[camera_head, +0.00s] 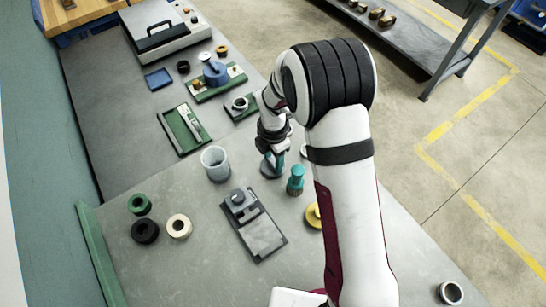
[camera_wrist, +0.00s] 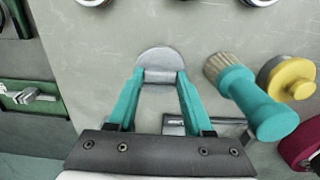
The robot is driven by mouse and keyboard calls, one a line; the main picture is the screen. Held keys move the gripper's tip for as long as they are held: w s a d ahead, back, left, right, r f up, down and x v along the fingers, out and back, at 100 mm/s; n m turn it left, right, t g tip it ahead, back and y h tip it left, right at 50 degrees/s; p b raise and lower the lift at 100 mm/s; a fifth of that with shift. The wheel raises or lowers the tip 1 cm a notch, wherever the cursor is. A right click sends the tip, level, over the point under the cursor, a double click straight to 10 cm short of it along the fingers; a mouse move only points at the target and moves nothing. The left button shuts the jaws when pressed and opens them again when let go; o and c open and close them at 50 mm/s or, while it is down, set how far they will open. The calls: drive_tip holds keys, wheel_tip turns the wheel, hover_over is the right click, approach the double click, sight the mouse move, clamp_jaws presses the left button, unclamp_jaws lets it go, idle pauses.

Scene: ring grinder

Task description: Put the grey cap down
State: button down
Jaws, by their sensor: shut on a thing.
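My gripper (camera_wrist: 160,76) has teal fingers and is shut on the grey cap (camera_wrist: 157,60), a flat round disc with a raised grip. In the head view my gripper (camera_head: 273,158) is over the grey table, and the cap (camera_head: 270,170) shows as a dark disc beneath the fingers. The cap is low over the table surface; I cannot tell if it touches it. The fingers hide part of the cap.
A teal-handled brush (camera_head: 295,182) stands close to the right of the cap. A yellow-topped piece (camera_head: 313,216) is beyond it, partly behind my arm. A grey cup (camera_head: 215,162) stands left. A dark plate fixture (camera_head: 273,246) lies in front. Several rings (camera_head: 179,226) lie further left.

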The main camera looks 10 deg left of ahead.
sight(273, 162)
drive_tip(key=shift+f, duration=0.1)
drive_tip(key=shift+c, duration=1.5)
unclamp_jaws()
wheel_tip(273, 162, up, 12)
drive_tip(key=s+d+r+m, duration=0.8)
drive_tip(key=d+m, duration=0.1)
drive_tip(key=m, duration=0.4)
drive_tip(key=s+d+m+y, duration=0.1)
drive_tip(key=s+d+m, duration=0.1)
drive_tip(key=s+m, duration=0.6)
drive_tip(key=s+d+m, duration=0.3)
drive_tip(key=s+m, duration=0.5)
drive_tip(key=m, duration=0.3)
drive_tip(key=shift+d+r+m+y, duration=0.2)
drive_tip(key=shift+m+y, duration=0.1)
drive_tip(key=shift+y, duration=0.1)
